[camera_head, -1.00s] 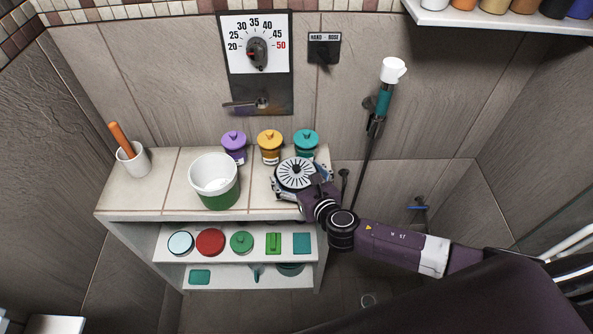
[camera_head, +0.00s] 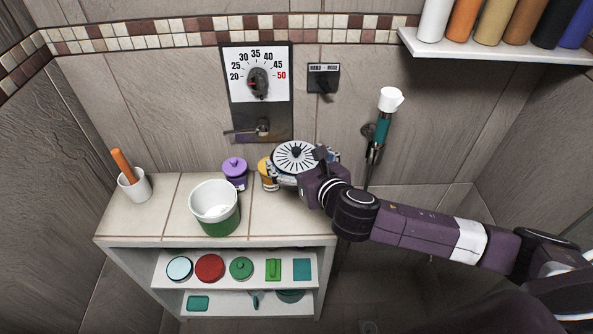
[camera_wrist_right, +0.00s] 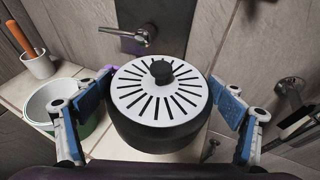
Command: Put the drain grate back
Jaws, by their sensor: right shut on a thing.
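The drain grate (camera_head: 295,156) is a round white disc with dark radial slots and a black knob on top. In the wrist view the grate (camera_wrist_right: 135,92) sits level on a dark round body, between blue finger pads. My right gripper (camera_head: 303,166) is shut on it, above the right end of the shelf top. My right gripper (camera_wrist_right: 160,92) has one finger on each side of the grate in the wrist view. I cannot make out the drain opening clearly. My left gripper is not in view.
A white and green bucket (camera_head: 215,208), a cup with an orange handle (camera_head: 134,180), a purple jar (camera_head: 235,172) and a partly hidden orange jar (camera_head: 267,174) stand on the shelf unit (camera_head: 170,228). A hand shower (camera_head: 385,120) hangs behind my arm. Floor shows at lower right.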

